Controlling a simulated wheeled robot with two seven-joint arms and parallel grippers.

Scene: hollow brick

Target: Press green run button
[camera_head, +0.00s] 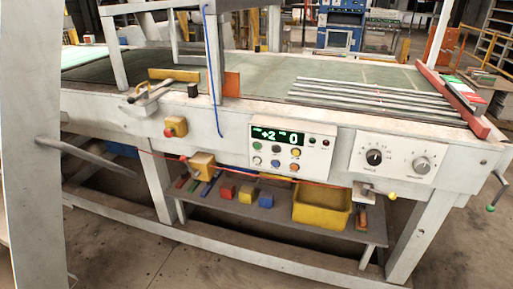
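The control panel (291,148) is a pale box on the front of a long machine, right of the picture's middle. Its dark display (276,136) shows green digits reading about "+2 0". Several small round buttons sit below and beside the display. A small dark green button (312,141) sits right of the display, beside a red one (326,142). Another button at the panel's left (257,145) looks pale greenish. The labels are too small to read, so I cannot tell which is the run button. Neither of my grippers is in view.
A yellow box with a red knob (175,127) is left of the panel. A dial panel (396,157) is to its right. Below, a shelf holds a yellow bin (321,207) and coloured blocks. A pale upright post (33,150) fills the left edge. The floor in front is clear.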

